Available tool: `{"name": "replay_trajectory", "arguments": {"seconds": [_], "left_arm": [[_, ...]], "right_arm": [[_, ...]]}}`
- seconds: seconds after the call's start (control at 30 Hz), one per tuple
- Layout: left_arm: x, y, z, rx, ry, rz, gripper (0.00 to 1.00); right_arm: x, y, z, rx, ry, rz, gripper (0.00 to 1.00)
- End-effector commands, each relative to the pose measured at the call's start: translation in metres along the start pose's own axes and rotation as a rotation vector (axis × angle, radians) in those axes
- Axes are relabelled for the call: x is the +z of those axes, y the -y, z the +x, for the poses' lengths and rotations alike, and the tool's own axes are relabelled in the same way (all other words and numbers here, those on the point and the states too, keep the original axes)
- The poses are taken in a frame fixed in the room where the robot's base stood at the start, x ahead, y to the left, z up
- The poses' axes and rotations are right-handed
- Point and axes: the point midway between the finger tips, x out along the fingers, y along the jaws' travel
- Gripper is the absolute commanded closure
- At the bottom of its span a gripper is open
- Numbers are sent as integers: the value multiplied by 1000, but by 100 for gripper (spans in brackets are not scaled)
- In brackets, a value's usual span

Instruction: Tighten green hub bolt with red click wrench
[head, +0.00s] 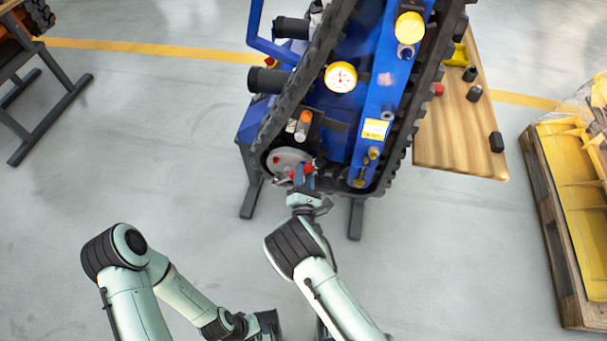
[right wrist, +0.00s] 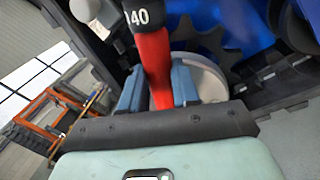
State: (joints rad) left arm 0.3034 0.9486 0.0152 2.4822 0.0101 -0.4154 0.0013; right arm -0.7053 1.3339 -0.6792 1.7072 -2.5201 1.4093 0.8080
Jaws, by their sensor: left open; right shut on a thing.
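My right gripper (head: 303,178) is shut on the red click wrench (head: 301,170) at the grey wheel hub (head: 287,156) of the blue tracked carrier (head: 255,122). In the right wrist view, the wrench's red handle (right wrist: 154,68) stands between the blue fingers of the gripper (right wrist: 157,88). Its black part above carries white digits, partly cut off. The pale hub disc (right wrist: 208,82) lies just behind the fingers. I cannot make out the green bolt or whether the wrench touches it. My left gripper (head: 268,323) is low at the bottom edge, open and away from the carrier.
A wooden bench (head: 455,140) with small dark parts stands right of the carrier. A pallet (head: 552,235) with yellow parts is at the far right. A dark-legged table (head: 50,120) is at the upper left. The floor left of the carrier is clear.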

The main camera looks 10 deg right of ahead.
Motion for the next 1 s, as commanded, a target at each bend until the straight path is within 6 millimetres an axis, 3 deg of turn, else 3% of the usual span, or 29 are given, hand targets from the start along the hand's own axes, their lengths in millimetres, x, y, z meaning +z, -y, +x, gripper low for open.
{"name": "replay_trajectory", "arguments": {"seconds": [1.0], "left_arm": [[-3, 8, 19, -4, 0, -4, 57]], "right_arm": [[-5, 30, -6, 8, 43, 183, 100]]}}
